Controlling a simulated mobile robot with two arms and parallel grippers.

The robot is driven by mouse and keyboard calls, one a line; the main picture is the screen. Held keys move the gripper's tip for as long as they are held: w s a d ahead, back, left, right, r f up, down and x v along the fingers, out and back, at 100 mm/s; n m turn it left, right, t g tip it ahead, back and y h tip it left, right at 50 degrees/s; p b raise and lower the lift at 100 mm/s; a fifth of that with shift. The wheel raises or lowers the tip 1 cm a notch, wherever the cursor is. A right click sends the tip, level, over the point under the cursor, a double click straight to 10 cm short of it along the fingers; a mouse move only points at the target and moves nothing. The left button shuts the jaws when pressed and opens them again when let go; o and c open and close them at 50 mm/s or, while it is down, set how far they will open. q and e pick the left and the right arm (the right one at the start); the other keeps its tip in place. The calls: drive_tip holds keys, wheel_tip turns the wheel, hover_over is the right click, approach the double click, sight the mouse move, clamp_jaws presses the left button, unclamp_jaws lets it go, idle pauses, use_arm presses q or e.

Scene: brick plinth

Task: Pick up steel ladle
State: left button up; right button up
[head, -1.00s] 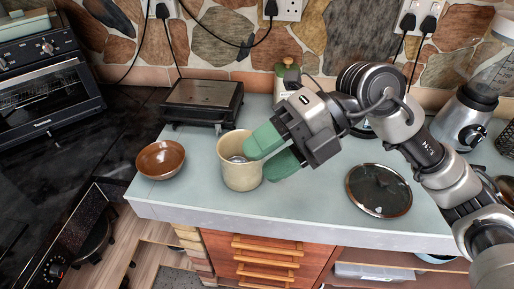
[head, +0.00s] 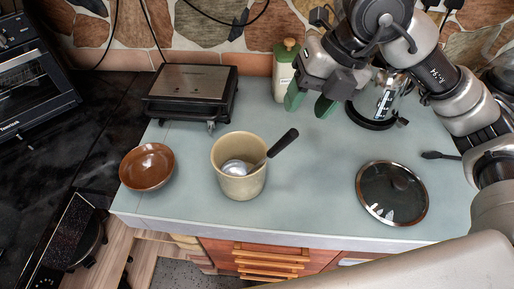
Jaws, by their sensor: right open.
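The steel ladle (head: 236,168) stands in a cream-coloured pot (head: 240,185) on the counter. Its steel bowl lies inside the pot and its black handle leans out over the rim to the upper right. My right gripper (head: 309,106) is open and empty, with its green fingers pointing down. It is above the back of the counter, to the right of and behind the pot, apart from the ladle. My left gripper is not in view.
A brown bowl (head: 147,167) sits left of the pot and a contact grill (head: 192,94) behind it. A green-topped bottle (head: 285,72) stands behind my right gripper. A glass lid (head: 391,193) and a glass coffee pot (head: 376,104) are on the right. The counter between pot and lid is clear.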

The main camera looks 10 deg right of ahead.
sight(287, 138)
drive_tip(key=p+x, duration=0.1)
drive_tip(key=x, duration=0.4)
drive_tip(key=p+x, duration=0.1)
drive_tip(key=x, duration=0.2)
drive_tip(key=shift+s+p, duration=0.35)
drive_tip(key=shift+f, duration=0.25)
drive_tip(key=shift+w+f, duration=0.1)
drive_tip(key=shift+c, duration=0.7)
clamp_jaws()
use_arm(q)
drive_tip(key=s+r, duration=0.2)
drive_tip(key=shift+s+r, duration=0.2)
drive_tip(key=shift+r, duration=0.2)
